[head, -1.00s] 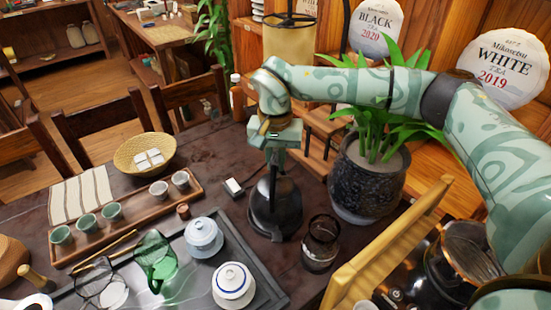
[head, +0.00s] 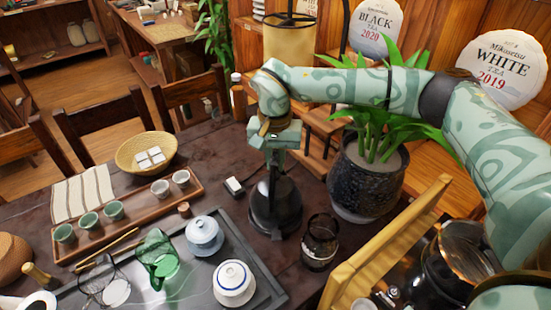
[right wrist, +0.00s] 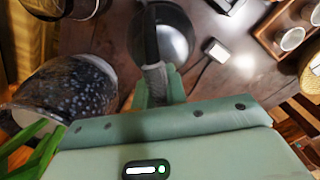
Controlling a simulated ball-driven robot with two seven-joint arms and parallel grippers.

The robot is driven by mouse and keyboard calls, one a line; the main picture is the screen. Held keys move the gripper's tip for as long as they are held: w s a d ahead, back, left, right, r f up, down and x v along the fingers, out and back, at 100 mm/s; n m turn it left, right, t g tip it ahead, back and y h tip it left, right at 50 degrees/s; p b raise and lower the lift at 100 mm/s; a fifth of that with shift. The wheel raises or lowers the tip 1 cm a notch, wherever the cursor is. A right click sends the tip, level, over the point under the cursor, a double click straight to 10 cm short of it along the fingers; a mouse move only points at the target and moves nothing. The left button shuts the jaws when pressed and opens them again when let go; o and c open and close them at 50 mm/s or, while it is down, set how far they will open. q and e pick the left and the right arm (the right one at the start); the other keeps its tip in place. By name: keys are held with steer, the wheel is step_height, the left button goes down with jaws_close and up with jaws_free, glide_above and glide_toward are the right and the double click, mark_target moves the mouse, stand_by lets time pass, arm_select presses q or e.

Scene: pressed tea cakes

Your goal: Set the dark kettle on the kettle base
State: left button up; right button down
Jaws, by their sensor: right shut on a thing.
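The dark kettle (head: 287,212) is upright near the middle of the dark table in the head view. My right gripper (head: 275,152) is above it, shut on its upright handle. In the right wrist view the fingers of the right gripper (right wrist: 158,88) close around the dark handle (right wrist: 151,45), with the round kettle body (right wrist: 175,32) beyond. I cannot make out the kettle base apart from the kettle; whether the kettle rests on it or hangs just above is hidden. My left gripper is not in view.
A small black-and-white box (head: 234,186) with a cord lies left of the kettle. A dark glass vessel (head: 320,243) stands close at its right, and a potted plant (head: 366,180) behind that. A grey tea tray (head: 262,262) with lidded cups is at the front left.

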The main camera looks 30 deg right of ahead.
steer(key=shift+r, duration=0.15)
steer(key=shift+p, duration=0.45)
steer(key=shift+f, duration=0.6)
stand_by(0.5)
steer(key=c, duration=1.7)
jaws_free()
